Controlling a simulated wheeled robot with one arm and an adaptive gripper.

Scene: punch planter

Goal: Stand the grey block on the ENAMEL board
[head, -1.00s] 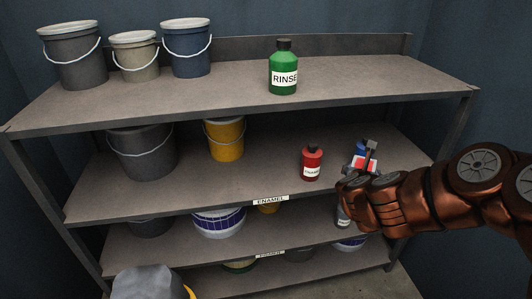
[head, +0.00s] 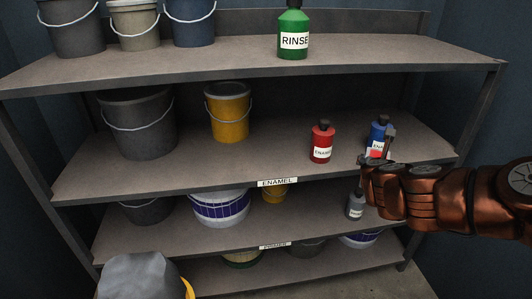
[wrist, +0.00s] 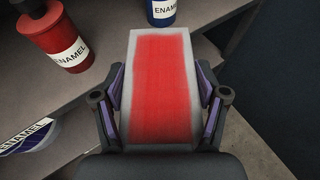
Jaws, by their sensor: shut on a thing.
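The grey block (wrist: 121,140) has a broad red face and pale grey edges. In the wrist view it sits between the two fingers of my gripper (wrist: 160,100), which is shut on it. In the head view my gripper (head: 377,160) is at the front right edge of the ENAMEL board (head: 250,165), the shelf with the ENAMEL label. Only a small red and grey part of the block shows there, and the gripper hides the rest. I cannot tell whether the block touches the board.
On the same board stand a red bottle (head: 321,148), a blue bottle (head: 379,131) close behind the block, a yellow bucket (head: 228,115) and a dark bucket (head: 140,130). A grey bottle (head: 355,206) is on the shelf below. Bare board lies between the yellow bucket and red bottle.

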